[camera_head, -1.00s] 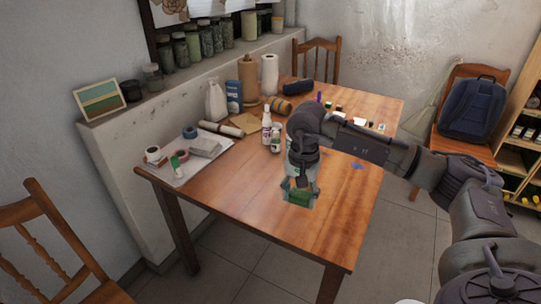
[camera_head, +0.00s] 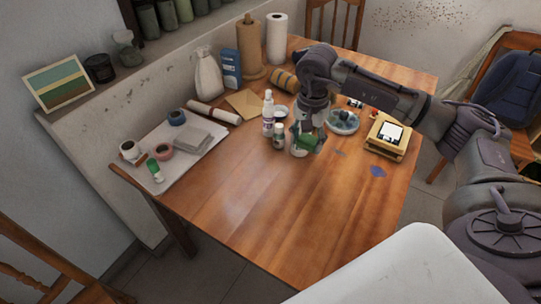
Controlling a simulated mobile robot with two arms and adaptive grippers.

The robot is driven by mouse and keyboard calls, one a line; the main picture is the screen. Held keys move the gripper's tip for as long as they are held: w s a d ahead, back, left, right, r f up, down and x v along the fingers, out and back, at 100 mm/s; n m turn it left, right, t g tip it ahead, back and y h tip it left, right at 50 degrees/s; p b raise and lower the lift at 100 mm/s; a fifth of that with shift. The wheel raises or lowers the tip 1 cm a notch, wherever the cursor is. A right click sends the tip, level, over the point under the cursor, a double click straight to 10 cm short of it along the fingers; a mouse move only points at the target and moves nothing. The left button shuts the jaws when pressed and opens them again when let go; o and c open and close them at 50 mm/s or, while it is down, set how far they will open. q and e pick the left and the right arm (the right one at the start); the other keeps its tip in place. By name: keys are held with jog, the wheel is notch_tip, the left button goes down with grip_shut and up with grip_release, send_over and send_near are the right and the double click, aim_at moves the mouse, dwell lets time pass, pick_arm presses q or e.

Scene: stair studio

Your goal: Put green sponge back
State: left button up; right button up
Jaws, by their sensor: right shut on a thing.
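My right gripper (camera_head: 304,142) is over the wooden table (camera_head: 240,205), pointing down. It is shut on the green sponge (camera_head: 310,141), which shows between and below its fingers. The sponge is close to the table top, just right of a small green-and-white bottle (camera_head: 279,136). A small whitish round thing (camera_head: 298,151) shows right at the gripper, partly hidden. I cannot tell whether the sponge touches it or the table. My left gripper is not in view.
A white spray bottle (camera_head: 268,115) stands left of the gripper. A plate with small things (camera_head: 343,122) and a yellow box (camera_head: 386,137) lie to the right. The table's near part is clear.

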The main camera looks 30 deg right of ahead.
jog(key=p, duration=0.2)
send_over(268, 171)
notch_tip(268, 171, down, 6)
jog(key=shift+r, duration=0.1)
notch_tip(268, 171, down, 4)
jog(key=shift+f, duration=0.1)
jog(key=shift+w, duration=0.1)
jog(key=shift+f, duration=0.2)
jog(key=o, duration=1)
